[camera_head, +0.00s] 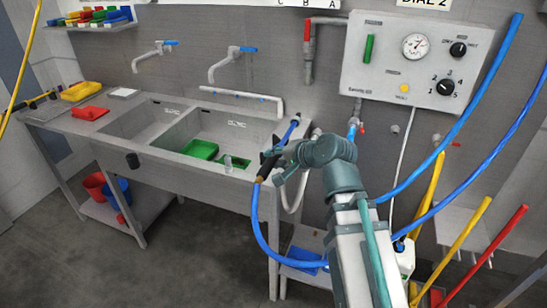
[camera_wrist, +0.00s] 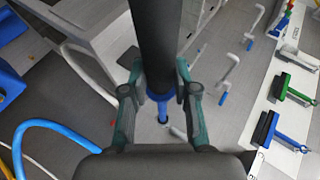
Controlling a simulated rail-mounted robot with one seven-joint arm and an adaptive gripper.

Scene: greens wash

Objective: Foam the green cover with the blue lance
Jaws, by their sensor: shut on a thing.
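My gripper (camera_head: 274,163) is shut on the blue lance (camera_head: 291,129) in front of the right end of the sink bench. The lance has a dark grip and a blue section, and slants up to the right. In the wrist view my gripper's fingers (camera_wrist: 159,75) close around the lance, whose thick dark part (camera_wrist: 155,35) runs up out of frame. Two green pieces lie in the right basin: a larger flat one (camera_head: 200,149) and a smaller one (camera_head: 237,162) partly behind a clear upright object. I cannot tell which is the green cover.
The steel sink bench (camera_head: 165,157) has two basins under wall taps (camera_head: 226,65). A red piece (camera_head: 90,113) and yellow tray (camera_head: 79,91) lie on its left. A control box (camera_head: 416,62) hangs on the wall. Blue hoses (camera_head: 462,115) and coloured poles (camera_head: 469,241) crowd the right.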

